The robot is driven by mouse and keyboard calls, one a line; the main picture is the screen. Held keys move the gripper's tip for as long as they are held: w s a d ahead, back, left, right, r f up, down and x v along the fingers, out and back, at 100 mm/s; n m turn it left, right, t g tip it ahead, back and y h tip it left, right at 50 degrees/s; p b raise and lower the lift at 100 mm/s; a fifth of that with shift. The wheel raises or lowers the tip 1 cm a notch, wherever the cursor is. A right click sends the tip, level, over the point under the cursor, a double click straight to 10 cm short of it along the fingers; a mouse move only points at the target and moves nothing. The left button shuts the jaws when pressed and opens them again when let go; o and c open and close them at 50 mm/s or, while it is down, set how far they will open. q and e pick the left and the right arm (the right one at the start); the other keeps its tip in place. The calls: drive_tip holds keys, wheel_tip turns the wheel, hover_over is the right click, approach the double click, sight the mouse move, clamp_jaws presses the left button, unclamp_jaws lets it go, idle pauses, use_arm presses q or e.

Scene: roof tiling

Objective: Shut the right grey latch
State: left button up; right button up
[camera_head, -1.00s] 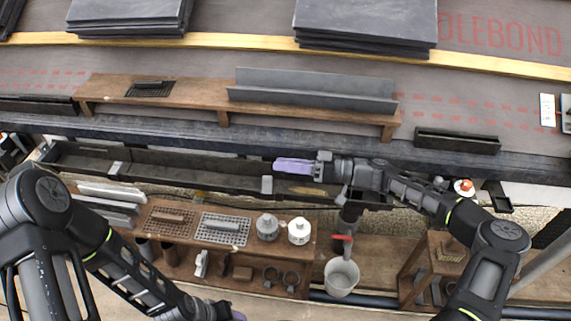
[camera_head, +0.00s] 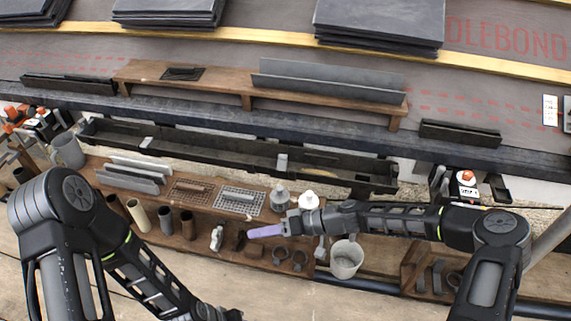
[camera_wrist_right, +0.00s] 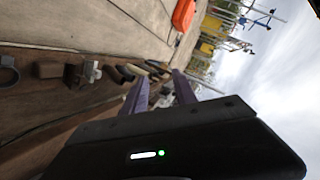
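The right grey latch (camera_head: 282,162) is a small pale grey piece on the dark gutter (camera_head: 225,152); it is too small to tell whether it is shut. A second grey latch (camera_head: 147,143) sits further left on the gutter. My right gripper (camera_head: 262,232) is in front of and below the right latch, apart from it, over the front of the low wooden bench. Its purple fingers also show in the right wrist view (camera_wrist_right: 160,92), spread with nothing between them. My left arm reaches to the bottom edge; its fingers are out of frame.
The wooden bench (camera_head: 185,238) holds grey fittings, gratings and brown pipe pieces. A white bucket (camera_head: 346,258) stands right of my right gripper. A dark ledge (camera_head: 320,138) runs behind the gutter. Slate stacks (camera_head: 380,22) lie at the back.

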drive_tip(key=s+a+f+m+g+h+b, duration=0.1)
drive_tip(key=s+f+m+g+h+b, duration=0.2)
drive_tip(key=s+f, duration=0.95)
drive_tip(key=s+d+f+m+t+h+b, duration=0.2)
drive_tip(key=s+d+f+h, duration=0.4)
drive_tip(key=d, duration=0.5)
wheel_tip(320, 180, down, 2)
drive_tip(key=shift+s+d+f+m+t+h+b, duration=0.25)
drive_tip(key=shift+s+m+t+h+b, duration=0.15)
drive_tip(key=shift+s+m+b, duration=0.55)
